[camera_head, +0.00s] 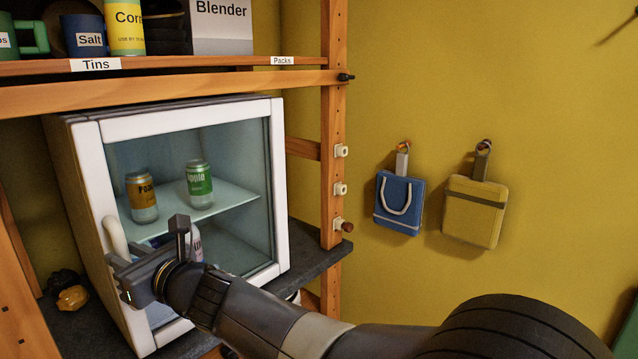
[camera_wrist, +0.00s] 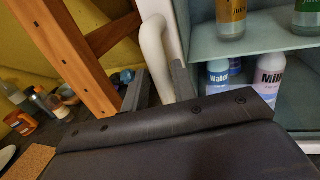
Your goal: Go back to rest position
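My gripper (camera_head: 146,242) is in front of the left part of the small white-framed fridge (camera_head: 283,190). Its two fingers stand apart. In the wrist view my gripper (camera_wrist: 158,80) has the white fridge handle (camera_wrist: 152,45) showing between and beyond the fingers; I cannot tell whether they touch it. The handle (camera_head: 115,236) also shows in the head view, just left of the gripper. The glass door looks closed. My forearm reaches in from the lower right.
A wooden shelf (camera_head: 200,88) runs above. A blue bag (camera_head: 399,203) and a yellow bag (camera_head: 474,211) hang on the right wall.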

